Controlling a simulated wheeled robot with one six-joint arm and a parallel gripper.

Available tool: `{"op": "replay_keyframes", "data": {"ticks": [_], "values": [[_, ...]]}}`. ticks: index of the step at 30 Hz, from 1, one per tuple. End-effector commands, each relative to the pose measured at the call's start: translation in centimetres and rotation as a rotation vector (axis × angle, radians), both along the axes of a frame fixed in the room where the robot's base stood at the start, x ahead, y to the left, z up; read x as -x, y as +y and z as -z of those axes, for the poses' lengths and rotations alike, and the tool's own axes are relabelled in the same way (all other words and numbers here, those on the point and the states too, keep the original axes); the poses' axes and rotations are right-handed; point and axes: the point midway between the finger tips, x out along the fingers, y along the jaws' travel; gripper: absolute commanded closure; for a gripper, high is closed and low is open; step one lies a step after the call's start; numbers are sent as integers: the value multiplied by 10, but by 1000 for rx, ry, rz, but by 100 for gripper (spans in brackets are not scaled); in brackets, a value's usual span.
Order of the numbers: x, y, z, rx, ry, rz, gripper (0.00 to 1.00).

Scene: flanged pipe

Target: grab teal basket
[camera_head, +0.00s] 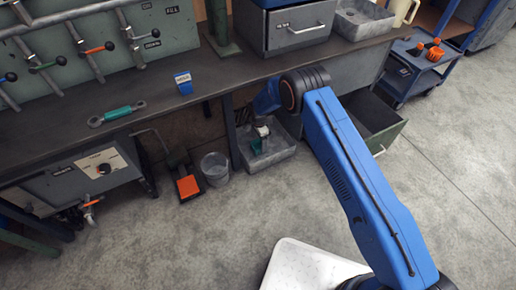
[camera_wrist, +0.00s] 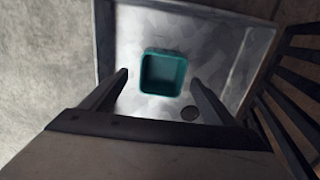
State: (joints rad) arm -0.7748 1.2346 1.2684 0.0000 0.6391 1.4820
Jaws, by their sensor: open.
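The teal basket (camera_wrist: 163,73) is a small square open-topped container. It sits in a grey metal tray (camera_wrist: 217,22) under the workbench. My gripper (camera_wrist: 160,80) is open above the tray, with one finger on each side of the basket in the wrist view. The fingers appear apart from the basket, and their height above it is hard to tell. In the head view, part of the basket (camera_head: 256,146) shows below my gripper (camera_head: 262,133), which partly hides it. The tray (camera_head: 275,158) stands on the floor there.
The workbench (camera_head: 165,83) overhangs the tray, with a bench leg (camera_head: 231,133) close to its left. A grey bucket (camera_head: 215,169) and an orange pedal (camera_head: 188,186) stand further left. An open drawer (camera_head: 375,123) is to the right. The floor in front is clear.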

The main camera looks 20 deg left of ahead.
Motion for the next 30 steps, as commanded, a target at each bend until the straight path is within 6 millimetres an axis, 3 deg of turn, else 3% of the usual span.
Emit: {"op": "replay_keyframes", "data": {"ticks": [12, 19, 25, 30], "values": [[0, 4, 47, -1, -1, 0, 20], [0, 4, 48, -1, -1, -1, 20], [0, 4, 48, -1, -1, -1, 64], [0, 4, 48, -1, -1, -1, 64]]}}
